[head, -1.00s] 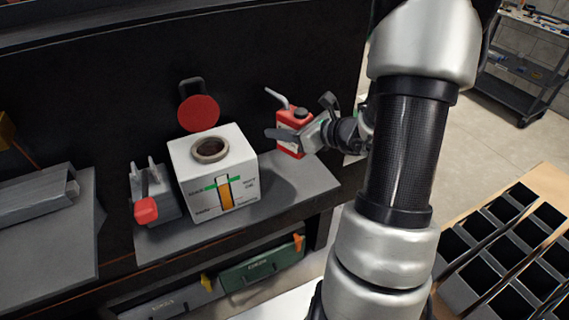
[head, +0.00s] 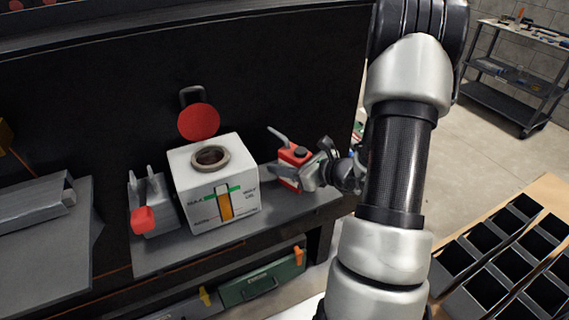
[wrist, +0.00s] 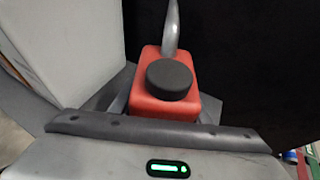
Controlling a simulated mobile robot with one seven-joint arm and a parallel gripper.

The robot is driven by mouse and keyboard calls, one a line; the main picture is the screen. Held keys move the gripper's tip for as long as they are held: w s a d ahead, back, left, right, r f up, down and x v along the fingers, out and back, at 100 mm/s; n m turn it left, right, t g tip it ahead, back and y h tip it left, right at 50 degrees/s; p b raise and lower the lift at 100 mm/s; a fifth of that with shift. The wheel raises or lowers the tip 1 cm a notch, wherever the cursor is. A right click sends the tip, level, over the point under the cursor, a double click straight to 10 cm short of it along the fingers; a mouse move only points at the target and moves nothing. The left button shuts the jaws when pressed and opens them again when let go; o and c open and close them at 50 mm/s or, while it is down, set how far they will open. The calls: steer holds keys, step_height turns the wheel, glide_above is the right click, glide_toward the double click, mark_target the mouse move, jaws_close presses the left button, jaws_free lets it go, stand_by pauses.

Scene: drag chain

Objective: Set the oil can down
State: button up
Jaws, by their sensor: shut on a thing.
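The oil can (head: 288,157) is red with a black cap and a grey spout that points up and to the left. It is upright at the right end of the grey shelf (head: 160,257), to the right of the white tank. My gripper (head: 285,174) is shut around its body. In the wrist view the can (wrist: 150,102) sits between my fingers, cap toward the camera. My gripper hides the can's lower part, so I cannot tell whether its base touches the shelf.
The white tank (head: 186,190) has an open round filler neck (head: 211,157) and a level gauge. A red disc (head: 199,123) stands behind it. A grey fixture with a red knob (head: 143,219) is at its left. The shelf's front strip is clear.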

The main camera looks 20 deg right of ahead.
steer(key=o, duration=1.4)
steer(key=shift+o, duration=0.2)
steer(key=shift+r+p, duration=0.15)
steer(key=shift+p, duration=0.15)
steer(key=v, duration=1.2)
steer(key=shift+p, duration=0.45)
